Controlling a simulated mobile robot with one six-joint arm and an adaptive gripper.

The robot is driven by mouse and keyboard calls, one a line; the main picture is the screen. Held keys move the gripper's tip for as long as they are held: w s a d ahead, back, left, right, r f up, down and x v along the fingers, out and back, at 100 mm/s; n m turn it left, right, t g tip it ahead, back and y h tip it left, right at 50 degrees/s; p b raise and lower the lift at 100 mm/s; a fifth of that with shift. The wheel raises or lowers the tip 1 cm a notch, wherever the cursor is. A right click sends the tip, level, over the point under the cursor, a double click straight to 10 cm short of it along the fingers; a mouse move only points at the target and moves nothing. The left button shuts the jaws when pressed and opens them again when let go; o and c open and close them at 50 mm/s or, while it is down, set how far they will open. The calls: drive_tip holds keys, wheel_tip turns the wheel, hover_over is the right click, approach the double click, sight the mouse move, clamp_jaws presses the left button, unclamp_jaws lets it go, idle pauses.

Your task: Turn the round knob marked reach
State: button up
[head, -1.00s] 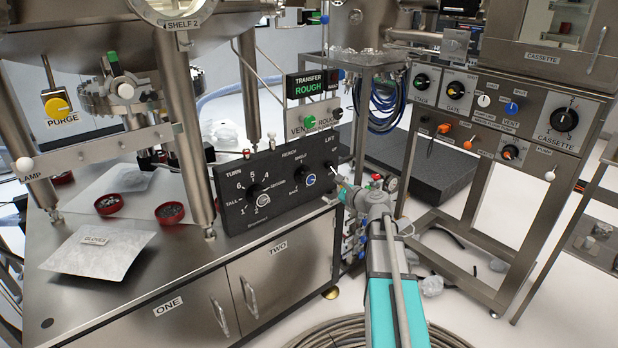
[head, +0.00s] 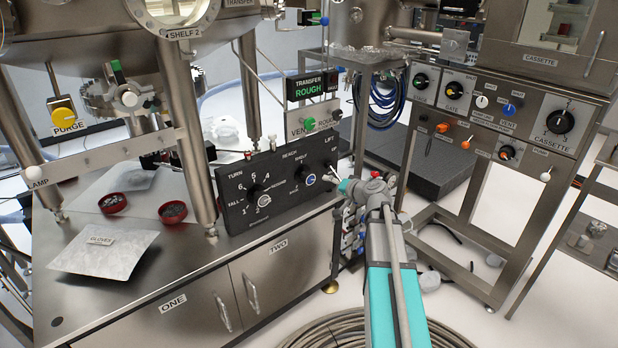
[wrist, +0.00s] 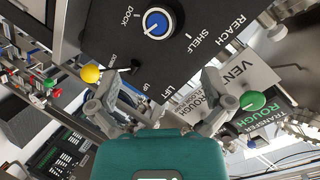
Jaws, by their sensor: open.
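The reach knob (head: 310,180) is round and black with a blue and white cap. It sits on the right half of the black control panel (head: 235,217), below the word REACH. In the wrist view the knob (wrist: 158,22) shows at the top, beside the words DOCK and SHELF. My gripper (head: 343,186) is just right of the panel in the head view. In the wrist view my gripper (wrist: 160,97) is open and empty, its two fingers apart below the knob, near the LIFT marking. It is not touching the knob.
A black lift lever (wrist: 130,69) stands on the panel near my left finger in the wrist view. A green vent knob (wrist: 252,101) is beyond my right finger. The turn knob (head: 263,200) is further left on the panel. A steel rack (head: 480,205) stands to the right.

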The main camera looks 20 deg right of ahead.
sight(311, 179)
drive_tip(key=n, duration=0.3)
drive_tip(key=n+p, duration=0.1)
drive_tip(key=n, duration=0.3)
drive_tip(key=r+n+p, duration=0.1)
drive_tip(key=n, duration=0.2)
drive_tip(key=shift+s+d+n+g, duration=0.15)
drive_tip(key=shift+s+n+g, duration=0.05)
drive_tip(key=shift+n+g, duration=0.2)
drive_tip(key=shift+w, duration=0.1)
drive_tip(key=b+x, duration=0.5)
drive_tip(key=x, duration=0.8)
drive_tip(key=shift+w+d+f, duration=0.1)
drive_tip(key=shift+w+f, duration=0.05)
drive_tip(key=shift+w, duration=0.2)
drive_tip(key=c, duration=1)
